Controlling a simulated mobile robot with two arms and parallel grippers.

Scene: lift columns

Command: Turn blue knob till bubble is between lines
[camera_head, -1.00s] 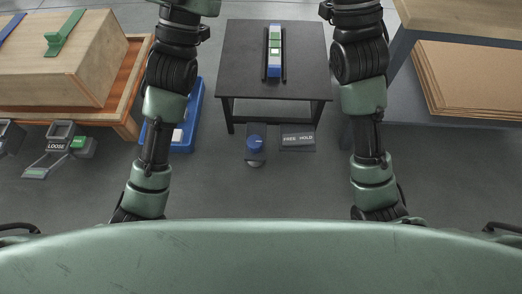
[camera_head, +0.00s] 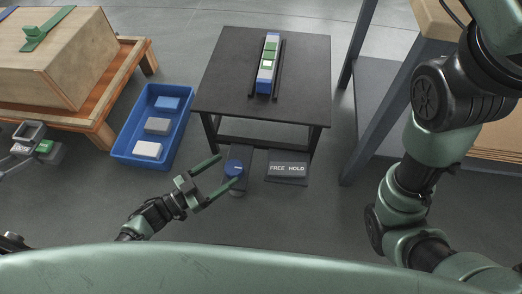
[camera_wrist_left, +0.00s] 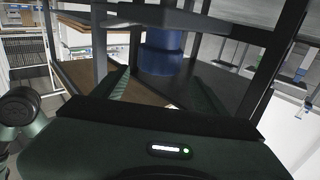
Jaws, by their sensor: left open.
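The blue knob (camera_head: 234,168) stands on a dark mount by the floor, in front of the black table. It also shows between my fingers in the left wrist view (camera_wrist_left: 161,52). My left gripper (camera_head: 214,178) is open, its two green fingers pointing at the knob from the left; I cannot tell whether they touch it. The level (camera_head: 267,64), blue and white with green parts, lies between two black rails on the table. Its bubble and lines are too small to make out. My right arm is at the right; its gripper is out of the picture.
A panel marked FREE HOLD (camera_head: 288,169) sits right of the knob. A blue bin (camera_head: 121,147) with several blocks stands left of the black table (camera_head: 222,82). A wooden crate (camera_head: 52,58) is at the far left. The floor ahead of the knob is clear.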

